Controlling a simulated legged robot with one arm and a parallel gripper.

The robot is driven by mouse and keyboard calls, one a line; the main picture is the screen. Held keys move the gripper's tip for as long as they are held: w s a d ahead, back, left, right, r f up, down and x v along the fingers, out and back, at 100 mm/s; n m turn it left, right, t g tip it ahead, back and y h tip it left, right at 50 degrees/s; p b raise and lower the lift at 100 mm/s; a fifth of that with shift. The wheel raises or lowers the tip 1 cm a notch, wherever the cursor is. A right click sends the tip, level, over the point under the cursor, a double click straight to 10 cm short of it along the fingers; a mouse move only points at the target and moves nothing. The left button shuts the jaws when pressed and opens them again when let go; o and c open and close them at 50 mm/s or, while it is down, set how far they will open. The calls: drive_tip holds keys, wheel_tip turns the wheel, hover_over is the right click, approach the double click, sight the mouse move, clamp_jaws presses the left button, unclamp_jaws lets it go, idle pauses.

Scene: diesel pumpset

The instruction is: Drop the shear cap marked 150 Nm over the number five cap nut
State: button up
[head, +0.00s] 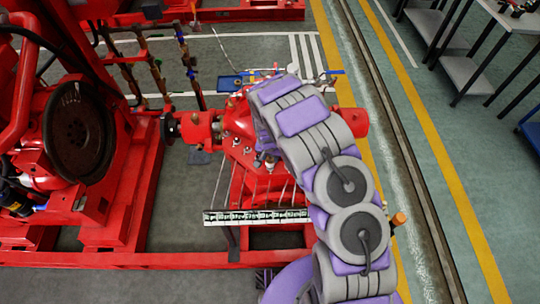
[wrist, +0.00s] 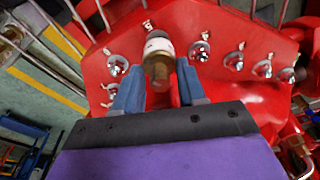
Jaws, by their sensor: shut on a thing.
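My gripper (wrist: 160,78) has blue fingers closed on a brass-coloured shear cap (wrist: 157,68) with a white band; its marking cannot be read. The cap is held over the red pump casing (wrist: 235,25). Shiny cap nuts stand in a row along the casing flange: one (wrist: 117,65) left of the cap, and others to its right, such as this near one (wrist: 198,51) and this farther one (wrist: 262,68). Small tags beside them are unreadable, so I cannot tell which is number five. The cap hides what lies behind it. In the head view my arm partly covers the casing (head: 240,125).
A long labelled rack (head: 255,216) lies in front of the pump. A blue tray (head: 231,82) is on the floor behind it. A dark flywheel (head: 78,132) and red frame stand at left. Shelving (head: 470,75) is at upper right, beyond open floor.

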drive_tip(key=shift+f+b, duration=0.5)
drive_tip(key=shift+f, duration=0.7)
drive_tip(key=o, duration=1.2)
drive_tip(key=shift+r, duration=0.1)
drive_tip(key=r+p, duration=0.1)
drive_tip(key=r, duration=0.4)
drive_tip(key=s+r+p, duration=0.1)
drive_tip(key=r, duration=0.5)
drive_tip(key=s+r+p, duration=0.1)
drive_tip(key=r+p, duration=0.1)
drive_tip(key=r, duration=0.4)
drive_tip(key=shift+s+a, duration=0.25)
drive_tip(key=shift+a, duration=0.1)
drive_tip(key=shift+r+p, duration=1.15)
drive_tip(key=shift+r, duration=2.35)
